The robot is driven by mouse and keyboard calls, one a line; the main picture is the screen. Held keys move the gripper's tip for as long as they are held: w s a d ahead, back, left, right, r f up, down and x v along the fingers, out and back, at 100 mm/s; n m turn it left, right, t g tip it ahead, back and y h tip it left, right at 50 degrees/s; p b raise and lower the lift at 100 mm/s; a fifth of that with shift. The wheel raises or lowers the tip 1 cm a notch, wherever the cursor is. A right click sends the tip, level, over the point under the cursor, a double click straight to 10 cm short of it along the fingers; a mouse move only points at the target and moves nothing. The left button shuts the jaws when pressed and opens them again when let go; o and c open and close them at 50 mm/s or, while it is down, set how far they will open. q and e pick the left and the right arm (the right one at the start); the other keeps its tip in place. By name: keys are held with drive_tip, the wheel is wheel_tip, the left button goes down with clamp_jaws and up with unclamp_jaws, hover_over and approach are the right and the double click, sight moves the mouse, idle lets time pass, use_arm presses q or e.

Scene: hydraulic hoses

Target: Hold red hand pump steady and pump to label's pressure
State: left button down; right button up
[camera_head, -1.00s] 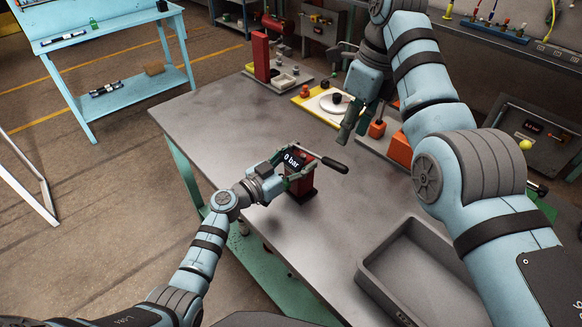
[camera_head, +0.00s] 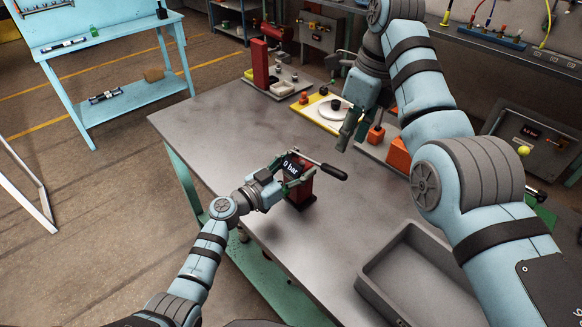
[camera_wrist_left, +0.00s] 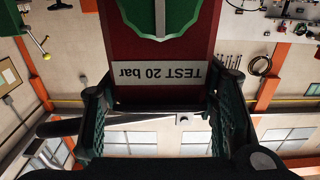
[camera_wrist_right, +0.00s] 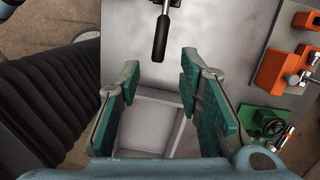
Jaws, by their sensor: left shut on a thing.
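The red hand pump (camera_head: 302,192) stands upright on the grey table, its gauge reading "0 bar" in the head view. Its lever ends in a black grip (camera_head: 334,172) pointing right. My left gripper (camera_head: 283,176) is shut on the pump body. In the left wrist view the pump (camera_wrist_left: 205,25) lies between the fingers, and its label (camera_wrist_left: 157,75) reads "TEST 20 bar", upside down. My right gripper (camera_head: 351,127) hangs above the table, behind and right of the lever, apart from it. In the right wrist view its fingers (camera_wrist_right: 160,95) are open and empty, with the black grip (camera_wrist_right: 160,38) beyond them.
An empty grey tray (camera_head: 374,285) sits at the table's front right. Orange blocks (camera_head: 398,154), a white disc on a yellow-edged board and a red upright post (camera_head: 260,64) stand along the back. The table's left part is clear.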

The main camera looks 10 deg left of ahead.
drive_tip(key=shift+w, duration=0.1)
drive_tip(key=c, duration=0.3)
drive_tip(key=shift+w+f+n+y, duration=0.15)
drive_tip(key=shift+w+n+y, duration=0.15)
drive_tip(key=shift+n, duration=0.4)
drive_tip(key=c, duration=0.3)
drive_tip(key=w+n+y, duration=0.1)
drive_tip(key=n, duration=0.1)
drive_tip(key=d+n+t+y, duration=0.1)
drive_tip(key=n, duration=0.1)
drive_tip(key=w+n, duration=0.1)
drive_tip(key=n, duration=0.1)
drive_tip(key=shift+w+d+f+t+y, duration=0.15)
drive_tip(key=shift+w+f+t+y, duration=0.15)
drive_tip(key=shift+w+y, duration=0.1)
clamp_jaws()
drive_tip(key=s+d+r+n+t+y, duration=0.1)
drive_tip(key=s+d+n+t+y, duration=0.1)
drive_tip(key=n, duration=1)
drive_tip(key=s+d+n+t+y, duration=0.2)
drive_tip(key=s+d+n+y, duration=0.2)
drive_tip(key=n, duration=0.9)
drive_tip(key=shift+s+d+r, duration=0.2)
drive_tip(key=shift+s+r, duration=0.05)
drive_tip(key=shift+r, duration=0.15)
